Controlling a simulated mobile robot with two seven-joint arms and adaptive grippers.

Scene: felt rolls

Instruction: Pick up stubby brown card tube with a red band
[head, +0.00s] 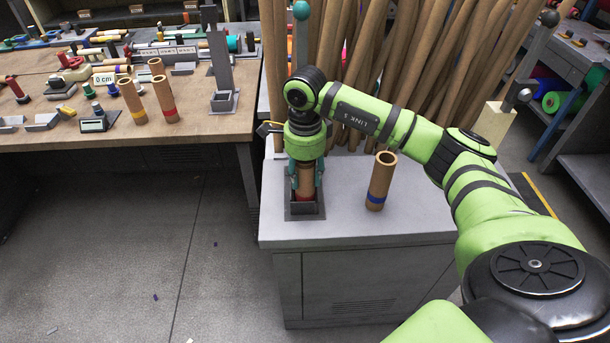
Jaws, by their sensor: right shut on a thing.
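A short brown card tube (305,182) with a red band near its lower end stands upright between the fingers of my right gripper (306,183). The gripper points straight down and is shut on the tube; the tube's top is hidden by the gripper. The tube's lower end is in or just above a small dark grey square holder (304,211) on the grey cabinet; I cannot tell whether it touches the bottom. My left gripper is not in view.
A taller brown tube with a blue band (381,180) stands to the right on the cabinet top (425,215). Long brown rolls (430,60) stand close behind. The wooden table (215,120) at left carries more tubes, including a red-banded one (165,98), and tools.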

